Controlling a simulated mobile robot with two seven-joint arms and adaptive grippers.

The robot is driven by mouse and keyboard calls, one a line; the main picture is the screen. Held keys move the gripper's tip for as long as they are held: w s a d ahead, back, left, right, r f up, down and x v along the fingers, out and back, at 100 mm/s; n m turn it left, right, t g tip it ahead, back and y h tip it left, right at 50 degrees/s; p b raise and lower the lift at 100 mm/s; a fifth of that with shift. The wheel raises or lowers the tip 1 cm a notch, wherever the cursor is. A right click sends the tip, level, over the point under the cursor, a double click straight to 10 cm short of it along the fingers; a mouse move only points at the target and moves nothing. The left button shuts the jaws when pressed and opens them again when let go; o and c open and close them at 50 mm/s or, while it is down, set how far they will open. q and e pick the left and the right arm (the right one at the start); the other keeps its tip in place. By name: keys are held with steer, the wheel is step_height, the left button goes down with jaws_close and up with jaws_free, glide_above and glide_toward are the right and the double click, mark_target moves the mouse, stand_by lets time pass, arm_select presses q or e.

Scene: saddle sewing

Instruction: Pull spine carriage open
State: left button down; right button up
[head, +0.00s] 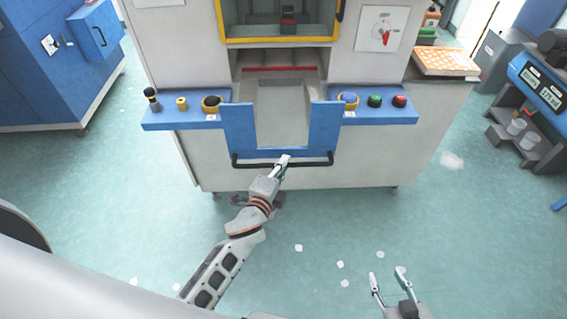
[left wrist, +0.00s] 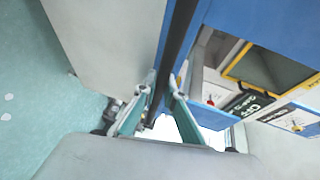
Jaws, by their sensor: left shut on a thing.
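The spine carriage (head: 283,113) is a grey sloped tray in a blue U-shaped front, set in the middle of the machine. A black bar handle (head: 240,162) runs across the bottom of the blue front. My left gripper (head: 284,160) is shut on the handle near its middle. In the left wrist view the dark handle (left wrist: 178,42) passes between the two fingers (left wrist: 163,100). My right gripper (head: 388,279) is open and empty, low over the floor at the lower right, apart from the machine.
Blue control shelves flank the carriage, with a green button (head: 375,101) and a red button (head: 399,101) on the right. A blue cabinet (head: 55,80) stands at left. The floor in front is clear except for small white scraps (head: 340,265).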

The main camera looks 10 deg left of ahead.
arm_select(q)
steer(key=c, duration=2.1)
jaws_free()
steer(key=v, duration=1.2)
steer(key=s+a+f+n+g, duration=0.1)
steer(key=s+f+n, duration=0.3)
steer(key=s+a+f+n+g, duration=0.2)
steer(key=s+f+n, duration=0.1)
steer(key=f+n, duration=0.1)
steer(key=s+a+f+n+g, duration=0.2)
steer(key=s+f+n, duration=0.2)
steer(key=f+n, duration=0.1)
steer(key=shift+s+f+n+h, duration=0.1)
steer(key=shift+s+n+h, duration=0.25)
steer(key=shift+n, duration=0.25)
